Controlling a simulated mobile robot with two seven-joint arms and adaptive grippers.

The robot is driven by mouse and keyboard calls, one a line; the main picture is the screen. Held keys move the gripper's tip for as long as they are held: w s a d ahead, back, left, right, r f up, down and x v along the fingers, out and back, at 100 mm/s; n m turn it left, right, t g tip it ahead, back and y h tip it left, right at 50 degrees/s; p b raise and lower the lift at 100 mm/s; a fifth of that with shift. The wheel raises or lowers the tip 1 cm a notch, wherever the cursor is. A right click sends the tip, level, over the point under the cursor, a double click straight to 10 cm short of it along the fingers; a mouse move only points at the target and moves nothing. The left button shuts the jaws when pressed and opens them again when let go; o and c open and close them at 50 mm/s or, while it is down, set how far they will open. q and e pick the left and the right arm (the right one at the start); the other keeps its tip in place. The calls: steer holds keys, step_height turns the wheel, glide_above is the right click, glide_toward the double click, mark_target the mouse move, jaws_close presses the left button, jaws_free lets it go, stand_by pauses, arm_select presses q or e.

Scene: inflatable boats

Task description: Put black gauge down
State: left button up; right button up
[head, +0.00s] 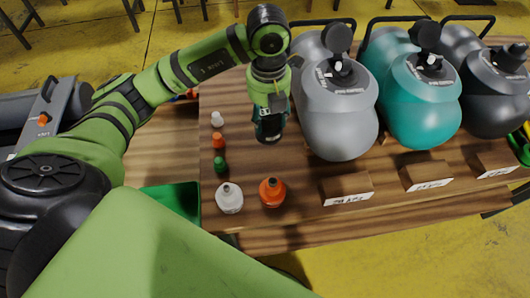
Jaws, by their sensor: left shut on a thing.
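My left gripper (269,124) hangs pointing down over the wooden table, left of the grey boat. It is shut on a dark thing at its fingertips, taken as the black gauge; its shape is mostly hidden by the fingers. I cannot tell whether it touches the table. Wooden blocks with white labels stand along the front: one before the grey boat (347,186), one before the teal boat (427,175), and one before the black boat (496,161). My right gripper is not in view.
Grey (345,120), teal (418,110) and black (490,95) inflatable boats fill the table's back right. Small white (217,119), orange (218,141) and green (220,165) pieces stand left of the gripper. Larger white (229,199) and orange (272,193) pieces stand in front.

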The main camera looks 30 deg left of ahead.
arm_select(q)
steer(key=n, duration=0.2)
steer(key=f+n, duration=0.1)
steer(key=n, duration=0.1)
steer(key=shift+w+a, duration=0.15)
steer(key=n, duration=0.4)
steer(key=shift+w+a+f+b, duration=0.15)
steer(key=shift+a+f+b, duration=0.05)
steer(key=shift+f+b, duration=0.1)
steer(key=n, duration=0.4)
steer(key=shift+w+a+f, duration=0.1)
steer(key=shift+a+f, duration=0.05)
steer(key=shift+f, duration=0.2)
steer(key=n, duration=0.3)
steer(key=shift+w+a+f+n, duration=0.1)
steer(key=shift+a+f+n, duration=0.05)
steer(key=shift+f+n, duration=0.15)
steer(key=shift+f, duration=0.15)
steer(key=shift+n, duration=0.3)
step_height(320, 180, down, 9)
steer(key=shift+f+p, duration=0.1)
steer(key=shift+p, duration=0.75)
steer(key=shift+f, duration=0.25)
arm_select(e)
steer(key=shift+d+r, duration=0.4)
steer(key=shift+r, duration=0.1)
